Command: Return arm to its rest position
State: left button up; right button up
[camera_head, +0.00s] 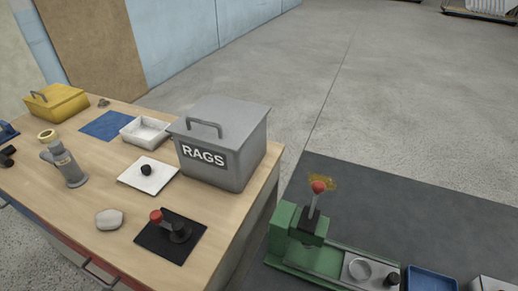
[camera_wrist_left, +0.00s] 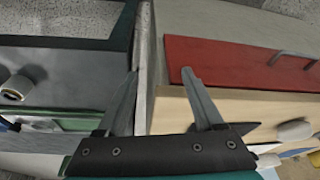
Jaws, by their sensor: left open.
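My left gripper (camera_wrist_left: 159,72) shows only in the left wrist view. Its two grey fingers are spread apart and nothing is between them. Beyond the fingers is a pale vertical edge (camera_wrist_left: 145,60) between a dark surface on the left and a red panel (camera_wrist_left: 235,62) with a metal handle on the right. I cannot tell how far the fingers are from these surfaces. Neither gripper nor arm shows in the head view, and my right gripper is in neither view.
In the head view, a wooden workbench (camera_head: 84,207) holds a grey RAGS bin (camera_head: 225,120), a white tray (camera_head: 146,131), a yellow box (camera_head: 57,102) and a red-knobbed lever on a black plate (camera_head: 157,249). A green lever press (camera_head: 287,217) stands at right.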

pick_arm(q)
jog(key=s+f+g+b, duration=0.1)
jog(key=s+f+b, duration=0.1)
jog(key=f, duration=0.9)
jog(key=s+f+b, duration=0.2)
jog(key=f, duration=1)
jog(key=s+a+f+g+b, duration=0.1)
jog(key=s+a+f+b, duration=0.2)
jog(key=s+f, duration=1.1)
jog(key=shift+s+f+b, duration=0.15)
jog(key=shift+f+b, duration=0.3)
jog(key=shift+f, duration=0.5)
